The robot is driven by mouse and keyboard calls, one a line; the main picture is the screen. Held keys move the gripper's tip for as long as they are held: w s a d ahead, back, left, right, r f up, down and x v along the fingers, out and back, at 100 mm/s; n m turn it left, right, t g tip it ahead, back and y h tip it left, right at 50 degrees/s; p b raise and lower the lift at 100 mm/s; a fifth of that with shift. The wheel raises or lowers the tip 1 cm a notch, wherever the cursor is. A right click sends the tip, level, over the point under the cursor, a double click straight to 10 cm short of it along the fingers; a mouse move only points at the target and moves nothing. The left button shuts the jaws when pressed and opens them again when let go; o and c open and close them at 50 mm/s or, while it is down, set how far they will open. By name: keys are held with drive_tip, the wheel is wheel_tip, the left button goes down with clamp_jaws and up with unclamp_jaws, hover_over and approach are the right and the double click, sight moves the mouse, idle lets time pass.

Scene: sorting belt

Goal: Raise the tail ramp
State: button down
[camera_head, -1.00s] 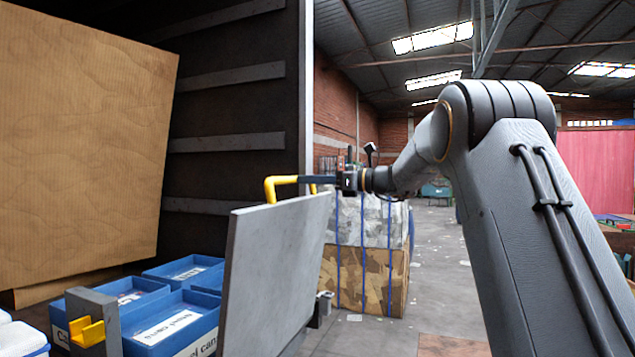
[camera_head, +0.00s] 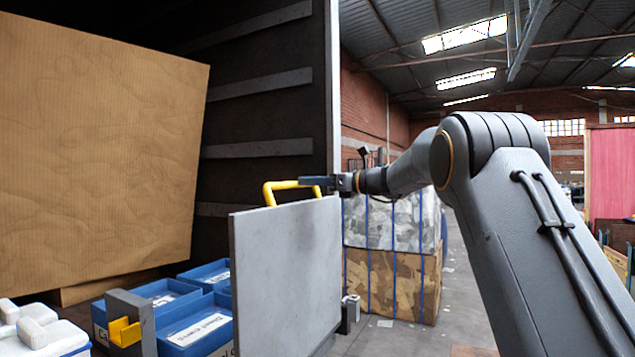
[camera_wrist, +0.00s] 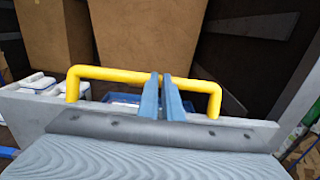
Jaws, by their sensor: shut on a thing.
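The tail ramp (camera_head: 285,270) is a flat grey panel standing nearly upright at the open end of the truck bay. A yellow handle (camera_head: 270,190) rises from its top edge. My gripper (camera_head: 312,182) reaches in from the right at the height of the handle. In the wrist view, the ramp (camera_wrist: 150,160) fills the bottom, and the yellow handle (camera_wrist: 110,73) crosses the middle. The two blue-grey fingers of my gripper (camera_wrist: 167,85) are shut on the handle's crossbar.
Several blue bins (camera_head: 195,322) and a grey post with a yellow catch (camera_head: 125,330) stand behind the ramp at left. A large cardboard box (camera_head: 95,150) is deeper in the bay. Strapped bales (camera_head: 395,270) stand behind the ramp at right, with open floor (camera_head: 462,300) beside them.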

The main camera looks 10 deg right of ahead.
drive_tip(key=r+b+v, duration=0.3)
drive_tip(key=b+v, duration=0.1)
drive_tip(key=v, duration=1)
drive_tip(key=s+a+f+n+g+h, duration=0.25)
drive_tip(key=s+f, duration=0.25)
drive_tip(key=f, duration=0.6)
drive_tip(key=s+a+f+n+g+h, duration=0.1)
drive_tip(key=s+f+n+h, duration=0.25)
drive_tip(key=f, duration=0.75)
drive_tip(key=s+a+f+n+g+h, duration=0.2)
drive_tip(key=s+f, duration=0.3)
drive_tip(key=f, duration=0.6)
drive_tip(key=s+d+f+n+g+h+b, duration=0.1)
drive_tip(key=s+d+f+n+h, duration=0.1)
drive_tip(key=s+f+n, duration=0.6)
drive_tip(key=s+d+f+n+g+h, duration=0.2)
drive_tip(key=s+f+n+h, duration=0.3)
drive_tip(key=s, duration=1.4)
wheel_tip(320, 180, down, 7)
drive_tip(key=n, duration=0.3)
drive_tip(key=shift+d+n+b, duration=0.25)
drive_tip(key=shift+n+b, duration=0.1)
drive_tip(key=shift+n, duration=0.05)
drive_tip(key=shift+s+f, duration=0.1)
drive_tip(key=shift+f, duration=0.05)
